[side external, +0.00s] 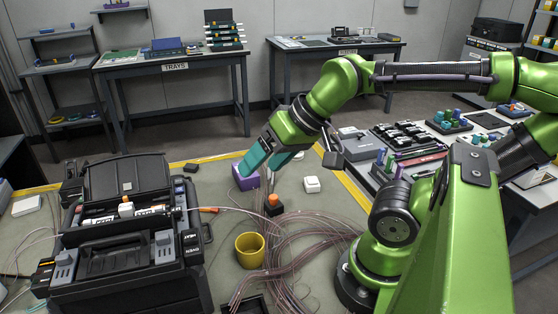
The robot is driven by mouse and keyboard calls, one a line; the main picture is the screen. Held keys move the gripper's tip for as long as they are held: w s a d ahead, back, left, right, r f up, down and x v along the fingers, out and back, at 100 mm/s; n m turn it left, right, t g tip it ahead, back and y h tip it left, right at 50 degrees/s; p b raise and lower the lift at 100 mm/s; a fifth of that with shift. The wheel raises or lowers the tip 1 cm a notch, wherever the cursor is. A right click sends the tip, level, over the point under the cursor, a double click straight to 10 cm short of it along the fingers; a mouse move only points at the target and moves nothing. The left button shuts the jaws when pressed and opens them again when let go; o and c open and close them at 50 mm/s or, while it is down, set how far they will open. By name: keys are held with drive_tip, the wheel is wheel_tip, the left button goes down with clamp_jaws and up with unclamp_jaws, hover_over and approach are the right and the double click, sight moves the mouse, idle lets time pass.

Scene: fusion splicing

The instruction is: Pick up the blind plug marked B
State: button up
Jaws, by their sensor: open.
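I cannot read a letter B on anything, so I cannot tell which thing is the blind plug marked B. Small candidates on the grey worktop (340,215) are a white block (312,185) and a dark piece with an orange top (273,203). Small coloured pieces (390,163) also stand at the right.
A black splicing machine (118,258) fills the front left. A yellow cup (250,250) stands right of it, beside loose coils of thin fibre (300,250). A side bench with black holders (405,140) and coloured pieces (450,120) lies right.

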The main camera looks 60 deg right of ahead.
drive_tip(key=m+g+h, duration=0.2)
drive_tip(key=m+g, duration=0.1)
drive_tip(key=g, duration=0.4)
hover_over(273, 196)
wheel_tip(273, 196, down, 8)
drive_tip(key=r, duration=0.1)
drive_tip(key=f, duration=0.7)
drive_tip(key=a+f, duration=0.1)
drive_tip(key=f, duration=0.3)
drive_tip(key=shift+s, duration=0.25)
drive_tip(key=shift+w+d+f, duration=0.1)
drive_tip(key=shift+d+f, duration=0.05)
drive_tip(key=shift+f, duration=0.85)
drive_tip(key=shift+d+f, duration=0.2)
drive_tip(key=shift+f, duration=0.8)
drive_tip(key=shift+w+d+f, duration=0.1)
drive_tip(key=shift+d+f, duration=0.05)
drive_tip(key=shift+f, duration=0.85)
drive_tip(key=c, duration=1.2)
drive_tip(key=shift+o, duration=0.2)
drive_tip(key=shift+r, duration=0.1)
